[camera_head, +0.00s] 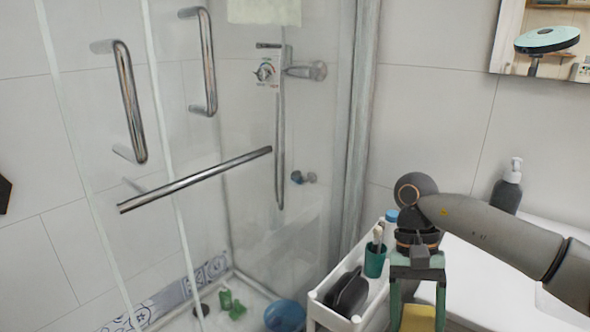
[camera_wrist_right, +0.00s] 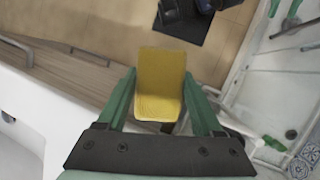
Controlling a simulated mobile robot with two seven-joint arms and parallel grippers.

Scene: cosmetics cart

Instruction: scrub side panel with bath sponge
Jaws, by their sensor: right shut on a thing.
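My right gripper (camera_head: 418,308) hangs down at the lower right of the head view, fingers pointing downward. It is shut on a yellow bath sponge (camera_head: 419,320), whose lower part is cut off by the frame edge. In the right wrist view the sponge (camera_wrist_right: 160,88) sits between the two green fingers and extends past their tips. A white cosmetics cart (camera_head: 328,317) stands just left of the gripper in the head view. Its outer side panels are mostly hidden or out of frame. I cannot tell whether the sponge touches the cart. My left gripper is not in view.
The cart holds a green cup (camera_head: 375,260), a blue-capped bottle and dark items. A white counter with a dark pump bottle (camera_head: 507,188) is at right. A glass shower enclosure with metal handles (camera_head: 130,100) fills the left. A blue basin (camera_head: 285,315) is on its floor.

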